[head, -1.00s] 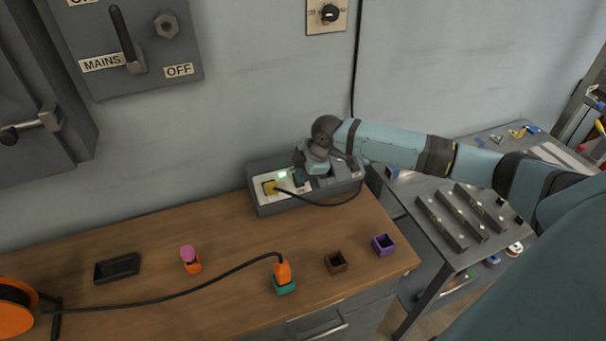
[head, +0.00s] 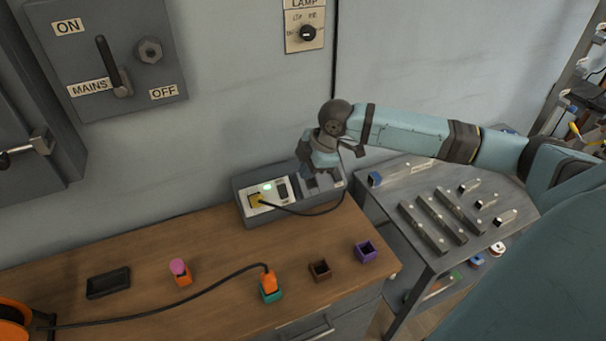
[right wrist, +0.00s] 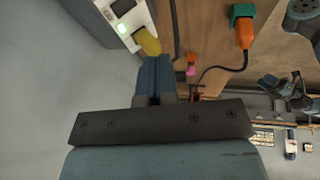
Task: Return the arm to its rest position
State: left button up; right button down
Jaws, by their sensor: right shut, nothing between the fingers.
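My right arm comes in from the right in the head view, and its right gripper (head: 314,180) points down above the right part of the grey socket box (head: 242,207). The right gripper is shut and empty. In the right wrist view its closed fingers (right wrist: 155,75) show in the middle, close to the yellow plug in the picture. The yellow plug (head: 256,201) sits in the box's light panel beside a lit green lamp (head: 267,187); the plug also shows in the right wrist view (right wrist: 148,41). My left gripper is in neither view.
The wooden bench carries a teal holder (head: 271,293) with an orange plug (head: 269,280), a brown box (head: 320,271), a purple box (head: 366,251) and a black tray (head: 108,283). A grey metal table (head: 385,205) stands right. The wall with the mains switch (head: 113,68) is behind.

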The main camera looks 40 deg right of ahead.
dwell(0.5)
jog(key=s+a+f+m, duration=0.2)
jog(key=s+a+f, duration=0.2)
jog(key=s+a, duration=0.35)
jog(key=s+a+f+m, duration=0.2)
jog(key=s+a+f, duration=0.2)
jog(key=s+a, duration=0.3)
jog(key=s+d+f+m+h, duration=0.1)
jog(key=s+d+m+h, duration=0.2)
jog(key=s+m, duration=0.8)
jog(key=w+a+f+n+t+y+p, duration=0.3)
jog(key=w+a+f+t+p, duration=0.1)
jog(key=a+f+t, duration=0.2)
notch_tip(320, 180, down, 3)
jog(key=shift+a+r+t+p, duration=0.15)
jog(key=shift+a+t+p, duration=0.2)
jog(key=shift+t, duration=0.55)
